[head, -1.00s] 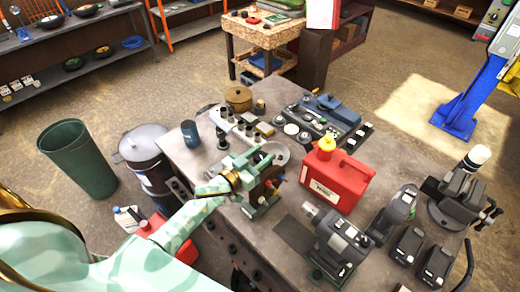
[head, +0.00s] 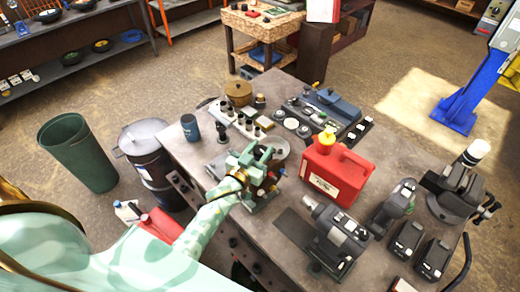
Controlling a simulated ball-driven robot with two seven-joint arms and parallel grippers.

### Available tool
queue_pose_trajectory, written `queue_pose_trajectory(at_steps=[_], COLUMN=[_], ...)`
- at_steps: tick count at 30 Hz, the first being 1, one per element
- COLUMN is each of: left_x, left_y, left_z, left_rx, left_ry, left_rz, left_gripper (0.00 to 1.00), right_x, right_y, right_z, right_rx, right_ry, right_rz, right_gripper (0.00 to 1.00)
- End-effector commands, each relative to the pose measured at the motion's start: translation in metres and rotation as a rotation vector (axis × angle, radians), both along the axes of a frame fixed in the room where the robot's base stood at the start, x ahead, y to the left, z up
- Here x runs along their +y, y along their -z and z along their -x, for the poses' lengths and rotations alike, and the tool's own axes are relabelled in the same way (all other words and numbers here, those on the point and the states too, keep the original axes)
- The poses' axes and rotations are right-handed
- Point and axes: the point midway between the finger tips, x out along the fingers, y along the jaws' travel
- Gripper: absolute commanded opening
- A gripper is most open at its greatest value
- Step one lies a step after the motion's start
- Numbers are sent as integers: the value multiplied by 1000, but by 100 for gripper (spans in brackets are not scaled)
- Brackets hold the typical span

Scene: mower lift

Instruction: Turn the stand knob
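My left gripper (head: 258,155) is pale green and reaches in from the left over the workbench. Its two fingers look apart, with a gap between them, at a small stand (head: 262,196) with a grey round plate (head: 281,148). A small red knob (head: 273,187) and a blue-tipped one (head: 283,172) show at the stand's right side. The gripper covers much of the stand, so I cannot tell which part is the stand knob or whether the fingers touch it. My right gripper is out of view.
A red fuel can (head: 336,172) stands just right of the stand. A blue cup (head: 190,128), a brown round pot (head: 238,93) and small parts are behind. Grey power tools (head: 338,236) fill the right front. A green bin (head: 77,152) and grey drum (head: 146,150) stand left on the floor.

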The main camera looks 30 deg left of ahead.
Motion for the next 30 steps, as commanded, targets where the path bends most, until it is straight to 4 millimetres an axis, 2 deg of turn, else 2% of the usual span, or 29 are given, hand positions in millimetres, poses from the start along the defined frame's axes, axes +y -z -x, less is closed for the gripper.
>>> queue_pose_trajectory(at_steps=[1,2,3,11,14,17,24,30], left_x=[0,0,0,0,1,2,7,10], left_y=[-1,-1,-1,0,0,1,3,2], left_z=[-1,-1,-1,1,9,27,93,138], left_rx=[-2,-2,-2,-1,0,1,3,1], left_ry=[0,0,0,1,1,1,1,1], left_rz=[-1,-1,-1,-1,-1,-1,-1,0], left_gripper=[48,57,57,57,57,57,57,57], right_x=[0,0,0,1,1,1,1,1], right_y=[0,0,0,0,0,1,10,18], right_z=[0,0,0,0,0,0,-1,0], right_rx=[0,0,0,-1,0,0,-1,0], right_ry=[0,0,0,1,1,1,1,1], right_rz=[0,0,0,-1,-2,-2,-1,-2], right_gripper=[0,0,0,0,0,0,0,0])
